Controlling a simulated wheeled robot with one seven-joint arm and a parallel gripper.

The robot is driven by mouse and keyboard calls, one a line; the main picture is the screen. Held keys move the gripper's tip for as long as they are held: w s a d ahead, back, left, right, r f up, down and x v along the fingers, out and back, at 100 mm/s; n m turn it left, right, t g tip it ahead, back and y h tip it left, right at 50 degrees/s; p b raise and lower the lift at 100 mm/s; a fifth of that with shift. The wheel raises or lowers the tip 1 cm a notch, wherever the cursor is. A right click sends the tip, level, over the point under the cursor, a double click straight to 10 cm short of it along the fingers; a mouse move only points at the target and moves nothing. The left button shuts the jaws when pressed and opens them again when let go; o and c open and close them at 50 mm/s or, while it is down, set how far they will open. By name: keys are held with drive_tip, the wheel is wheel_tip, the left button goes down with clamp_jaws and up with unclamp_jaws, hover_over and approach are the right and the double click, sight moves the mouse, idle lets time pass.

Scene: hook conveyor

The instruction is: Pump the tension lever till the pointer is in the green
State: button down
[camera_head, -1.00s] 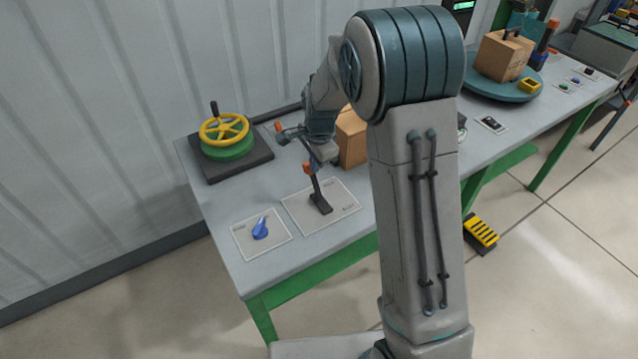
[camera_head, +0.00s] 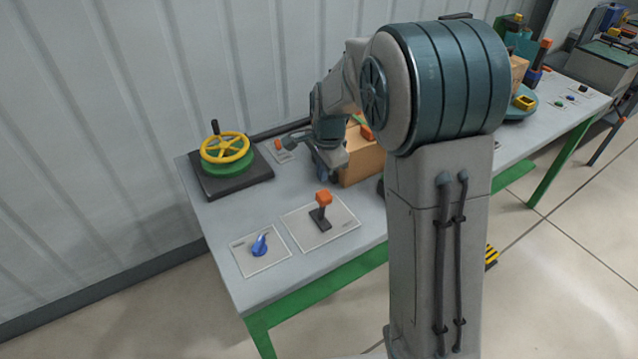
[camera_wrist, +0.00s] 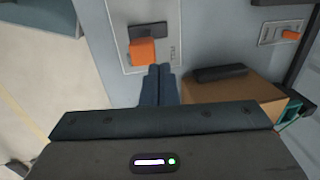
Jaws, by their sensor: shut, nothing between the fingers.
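The lever has an orange knob (camera_head: 323,198) on a short dark stem and stands on a pale plate (camera_head: 338,232) on the bench. In the wrist view its knob (camera_wrist: 143,51) is just beyond and left of my fingertips, with its dark slot base behind it. My gripper (camera_head: 322,174) is behind the lever, pointing down, fingers together and empty. In the wrist view my gripper (camera_wrist: 160,70) seems close to the knob; I cannot tell whether they touch. No pointer or green band can be made out in any view.
A brown box (camera_head: 362,162) stands right beside my gripper and also shows in the wrist view (camera_wrist: 232,92). A small orange-handled control (camera_wrist: 290,35) is on another plate. A yellow handwheel (camera_head: 225,148) is at the left, a blue knob (camera_head: 260,245) at the front left.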

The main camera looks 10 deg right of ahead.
wheel_tip(320, 180, up, 6)
drive_tip(key=w, duration=0.1)
drive_tip(key=shift+a+b, duration=0.35)
drive_tip(key=shift+a, duration=0.1)
idle(1.2)
drive_tip(key=s+d+r+n, duration=0.1)
drive_tip(key=s+n, duration=0.3)
drive_tip(key=s, duration=0.4)
drive_tip(key=s+d+n+t, duration=0.1)
drive_tip(key=s+d+n, duration=0.3)
drive_tip(key=s, duration=0.5)
drive_tip(key=s+d+r+n+t, duration=0.1)
drive_tip(key=s+d+n, duration=0.2)
drive_tip(key=s, duration=0.6)
drive_tip(key=shift+s+r+n+h, duration=0.15)
drive_tip(key=shift+r+n+h, duration=0.25)
drive_tip(key=shift+n, duration=0.8)
